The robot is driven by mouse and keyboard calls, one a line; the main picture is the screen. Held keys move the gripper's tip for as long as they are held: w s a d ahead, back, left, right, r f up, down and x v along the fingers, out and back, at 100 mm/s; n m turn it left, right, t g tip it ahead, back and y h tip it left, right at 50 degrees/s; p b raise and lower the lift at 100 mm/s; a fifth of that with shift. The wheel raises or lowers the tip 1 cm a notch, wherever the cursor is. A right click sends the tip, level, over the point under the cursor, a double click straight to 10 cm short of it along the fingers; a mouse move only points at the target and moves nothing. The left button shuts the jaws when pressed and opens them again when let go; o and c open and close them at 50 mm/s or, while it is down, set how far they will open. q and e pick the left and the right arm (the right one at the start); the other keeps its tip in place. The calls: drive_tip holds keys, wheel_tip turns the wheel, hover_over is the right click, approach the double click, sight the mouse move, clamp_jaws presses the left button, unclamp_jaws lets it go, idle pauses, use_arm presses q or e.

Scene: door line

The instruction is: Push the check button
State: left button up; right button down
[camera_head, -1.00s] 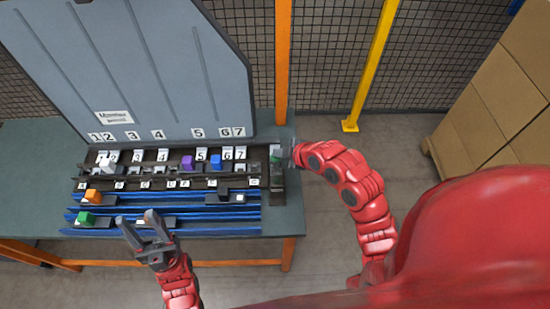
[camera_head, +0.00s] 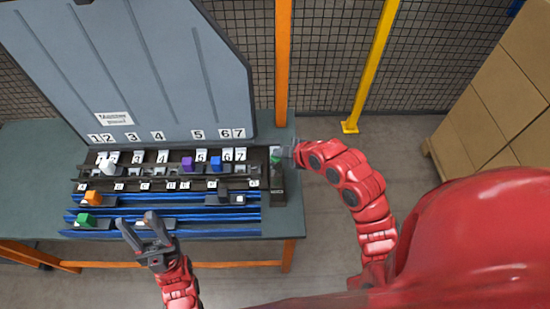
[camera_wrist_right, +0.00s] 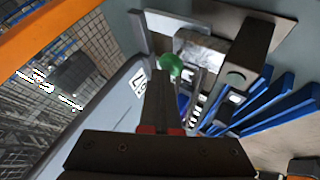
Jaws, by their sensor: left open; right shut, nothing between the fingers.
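The green check button (camera_head: 275,160) is at the right end of the dark fixture on the bench. In the right wrist view it is a round green knob (camera_wrist_right: 170,66) just beyond the fingertips. My right gripper (camera_head: 284,155) is at the button, reaching in from the right, and partly hides it. In its wrist view the dark fingers (camera_wrist_right: 164,98) are shut and empty, pointing at the knob. I cannot tell whether they touch it.
The fixture's dark rail holds white (camera_head: 107,166), purple (camera_head: 187,164) and blue (camera_head: 215,163) blocks. Orange (camera_head: 92,197) and green (camera_head: 85,220) blocks are on blue rails in front. A grey numbered panel (camera_head: 150,60) stands behind. An orange post (camera_head: 283,60) is close behind my right gripper.

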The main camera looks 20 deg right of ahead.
sight(279, 159)
wheel_tip(279, 159, up, 6)
drive_tip(key=shift+f+p, duration=0.1)
drive_tip(key=shift+p, duration=1.05)
